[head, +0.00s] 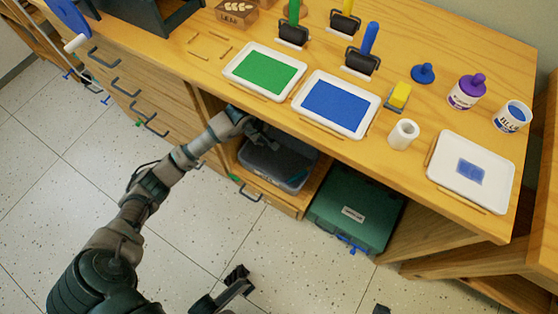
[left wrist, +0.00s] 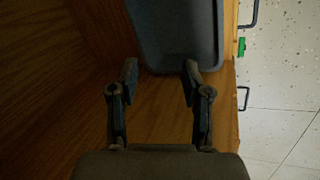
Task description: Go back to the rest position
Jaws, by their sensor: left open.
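My left arm reaches from the left into the open shelf space under the worktop. The end of the grey bin (left wrist: 175,35) lies just beyond the fingertips; contact cannot be told. My right gripper (head: 310,292) shows only partly at the bottom edge, its fingers far apart over the floor.
The worktop (head: 400,165) holds a green paint tray (head: 232,72), a blue paint tray (head: 300,105), rollers, bottles and a white tray (head: 437,186). Drawers with handles line the left.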

